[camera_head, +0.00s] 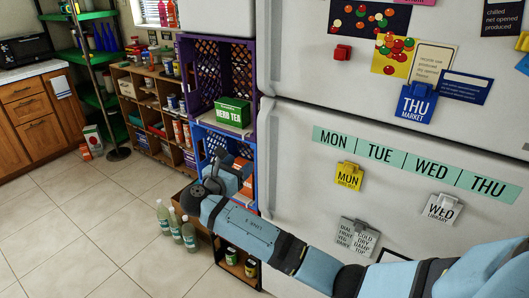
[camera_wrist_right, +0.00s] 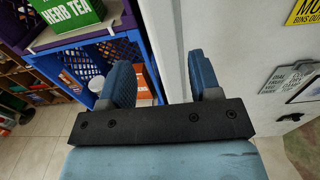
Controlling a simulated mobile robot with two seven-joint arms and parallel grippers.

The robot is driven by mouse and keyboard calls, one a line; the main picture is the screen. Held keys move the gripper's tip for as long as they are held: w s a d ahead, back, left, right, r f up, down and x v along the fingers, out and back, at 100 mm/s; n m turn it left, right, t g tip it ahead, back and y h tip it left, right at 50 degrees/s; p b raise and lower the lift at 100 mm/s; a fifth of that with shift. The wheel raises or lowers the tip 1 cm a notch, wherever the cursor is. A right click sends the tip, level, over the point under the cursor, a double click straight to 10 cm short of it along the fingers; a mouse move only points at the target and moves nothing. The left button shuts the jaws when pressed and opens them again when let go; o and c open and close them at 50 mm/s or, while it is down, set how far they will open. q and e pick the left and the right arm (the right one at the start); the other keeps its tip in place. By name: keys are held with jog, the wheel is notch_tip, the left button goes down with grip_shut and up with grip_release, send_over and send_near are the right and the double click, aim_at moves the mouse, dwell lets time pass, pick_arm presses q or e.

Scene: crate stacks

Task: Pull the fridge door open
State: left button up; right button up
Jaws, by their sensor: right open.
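The white fridge fills the right of the head view, with an upper door (camera_head: 300,65) and a lower door (camera_head: 288,150). Its left edge stands beside the stacked crates. My right arm reaches in from the lower right across the lower door. My right gripper (camera_head: 213,168) is in front of the blue crate, left of the fridge edge. In the right wrist view the right gripper (camera_wrist_right: 163,72) is open, its two blue fingers apart and nothing held. The white fridge side (camera_wrist_right: 160,40) shows between and beyond the fingers; I cannot tell the depth. My left gripper is not in view.
A purple crate (camera_head: 183,75) with a green herb tea box (camera_head: 232,112) stands above a blue crate (camera_head: 257,180) close beside the fridge. The tiled floor (camera_head: 90,215) at left is clear. Magnets and notes cover the doors.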

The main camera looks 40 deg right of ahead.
aim_at(261, 146)
jog(key=x, duration=1.4)
jog(key=shift+s+r, duration=0.2)
jog(key=shift+r, duration=0.2)
grip_shut()
